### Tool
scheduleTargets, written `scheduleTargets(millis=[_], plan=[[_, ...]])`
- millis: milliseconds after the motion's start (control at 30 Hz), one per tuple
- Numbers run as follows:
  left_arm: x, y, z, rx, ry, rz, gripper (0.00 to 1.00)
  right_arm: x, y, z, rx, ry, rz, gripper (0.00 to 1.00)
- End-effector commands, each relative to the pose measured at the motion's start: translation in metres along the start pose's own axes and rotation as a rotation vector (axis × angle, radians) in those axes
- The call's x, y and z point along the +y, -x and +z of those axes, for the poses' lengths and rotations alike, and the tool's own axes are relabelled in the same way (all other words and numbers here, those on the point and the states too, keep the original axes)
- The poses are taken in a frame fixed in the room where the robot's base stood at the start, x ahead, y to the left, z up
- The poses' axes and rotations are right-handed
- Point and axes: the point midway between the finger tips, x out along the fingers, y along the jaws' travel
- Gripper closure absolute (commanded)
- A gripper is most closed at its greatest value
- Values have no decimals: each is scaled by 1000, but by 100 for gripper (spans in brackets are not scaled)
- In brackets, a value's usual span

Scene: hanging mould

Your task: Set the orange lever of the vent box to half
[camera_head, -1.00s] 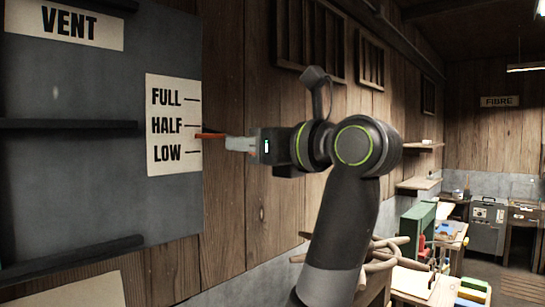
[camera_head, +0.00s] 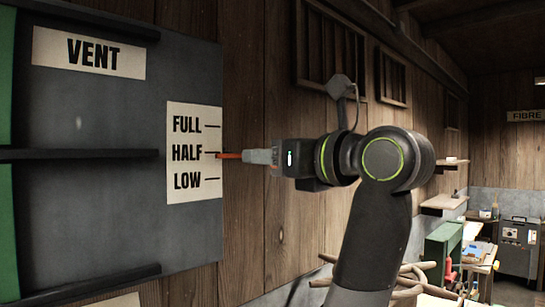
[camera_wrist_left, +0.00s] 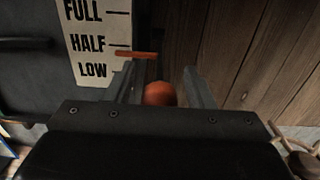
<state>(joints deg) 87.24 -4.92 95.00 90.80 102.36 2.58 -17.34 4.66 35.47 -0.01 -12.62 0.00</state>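The vent box (camera_head: 90,190) is a dark grey panel at the left of the head view. Its white scale plate (camera_head: 184,165) reads FULL, HALF and LOW. The orange lever (camera_head: 228,155) has its pointer level with the HALF mark in the head view. In the left wrist view the lever's pointer (camera_wrist_left: 136,54) appears slightly below the HALF line, seen at a slant. My left gripper (camera_head: 258,156) is at the lever. In the wrist view the round orange knob lies between its fingers (camera_wrist_left: 162,82), with gaps visible beside it; contact is unclear. My right gripper is not visible.
A plank wall (camera_head: 245,100) with slatted frames runs behind my arm. Wooden shelves (camera_head: 445,202), a green box (camera_head: 443,245) and a cluttered bench stand at the right. Dark rails (camera_head: 80,154) stick out from the panel.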

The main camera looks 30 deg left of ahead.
Motion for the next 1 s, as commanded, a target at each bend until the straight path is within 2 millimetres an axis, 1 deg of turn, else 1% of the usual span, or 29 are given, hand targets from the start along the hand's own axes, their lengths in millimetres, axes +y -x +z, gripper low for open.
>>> scheduleTargets(millis=[367,467,533,667,800,1000], plan=[[0,0,-1,3,-1,0,50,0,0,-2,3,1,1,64],[0,4,-2,3,-1,0,50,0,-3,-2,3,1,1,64],[-1,11,-4,4,-2,-2,50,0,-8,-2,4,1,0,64],[-1,35,-6,3,-1,-5,50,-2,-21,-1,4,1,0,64],[-1,70,-5,1,-1,-5,50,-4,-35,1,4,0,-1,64],[0,119,-4,-1,-1,-3,50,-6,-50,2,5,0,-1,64]])
